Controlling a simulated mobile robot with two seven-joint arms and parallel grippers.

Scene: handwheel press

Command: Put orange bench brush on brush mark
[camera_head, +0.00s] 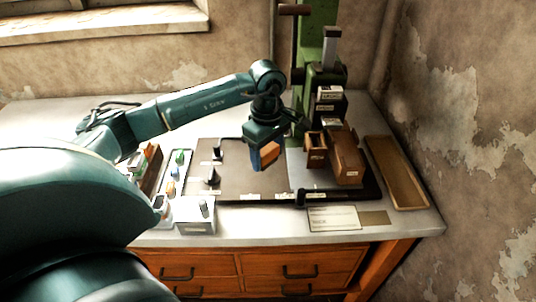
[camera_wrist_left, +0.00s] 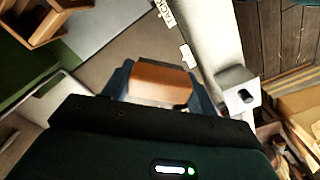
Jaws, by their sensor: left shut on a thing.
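The orange bench brush (camera_head: 269,152) is in my left gripper (camera_head: 264,158), above the brown mat (camera_head: 240,185) on the bench. In the left wrist view, the brush's orange block (camera_wrist_left: 160,82) sits between the two blue fingers of the left gripper (camera_wrist_left: 160,90). The gripper is shut on it. The brush's underside is hidden. Small white labels (camera_head: 252,197) run along the mat's front edge, too small to read. I cannot tell which place is the brush mark. My right gripper is not in view.
A green press (camera_head: 315,80) stands behind, with brown boxes (camera_head: 346,160) before it. A wooden tray (camera_head: 396,172) lies at the right. Bottles (camera_head: 178,160) and a white box (camera_head: 196,215) stand left. A white card (camera_head: 333,218) lies in front. The middle of the mat looks clear.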

